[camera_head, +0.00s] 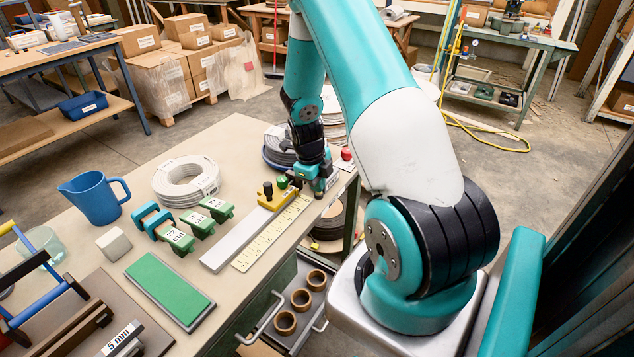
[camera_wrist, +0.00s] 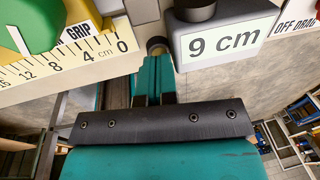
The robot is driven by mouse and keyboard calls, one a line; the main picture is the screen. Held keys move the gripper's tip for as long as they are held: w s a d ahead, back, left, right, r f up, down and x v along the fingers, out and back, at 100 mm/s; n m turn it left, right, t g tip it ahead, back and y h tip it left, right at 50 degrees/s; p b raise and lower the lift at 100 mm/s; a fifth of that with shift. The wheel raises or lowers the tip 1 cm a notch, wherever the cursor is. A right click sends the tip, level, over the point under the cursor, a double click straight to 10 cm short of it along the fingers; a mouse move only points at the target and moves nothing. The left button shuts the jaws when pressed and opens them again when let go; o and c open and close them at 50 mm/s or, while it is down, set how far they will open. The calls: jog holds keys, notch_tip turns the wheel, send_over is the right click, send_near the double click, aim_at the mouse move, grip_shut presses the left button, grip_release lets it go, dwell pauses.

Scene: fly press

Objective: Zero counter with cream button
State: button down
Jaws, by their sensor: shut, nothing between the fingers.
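The counter is a grey box whose face reads "9 cm" (camera_wrist: 225,42) in the wrist view, with a dark round knob on its top. In the head view the counter (camera_head: 332,182) is mostly hidden behind my gripper. A small round beige-rimmed part (camera_wrist: 157,44), possibly the cream button, sits at the counter's left side, just past my fingertips. My gripper (camera_wrist: 154,88) is shut and empty, its teal fingers pointing at that part. I cannot tell whether they touch it. In the head view my gripper (camera_head: 318,190) is low over the bench's right edge.
A cream ruler (camera_head: 272,235) lies beside a metal bar with a yellow block (camera_head: 270,196) and green knob. A red knob (camera_head: 346,155) stands behind my gripper. Coiled rings (camera_head: 186,181), a blue jug (camera_head: 95,197) and green blocks stand left. An open drawer (camera_head: 290,312) lies below.

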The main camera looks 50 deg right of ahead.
jog(key=shift+s+f+b, duration=0.15)
jog(key=shift+f+b, duration=0.7)
jog(key=shift+f, duration=0.3)
notch_tip(320, 180, up, 15)
jog(key=w+a+p, duration=0.1)
jog(key=a+p, duration=0.1)
jog(key=shift+w+f, duration=0.15)
jog(key=shift+f, duration=0.05)
jog(key=shift+a, duration=0.15)
dwell(0.4)
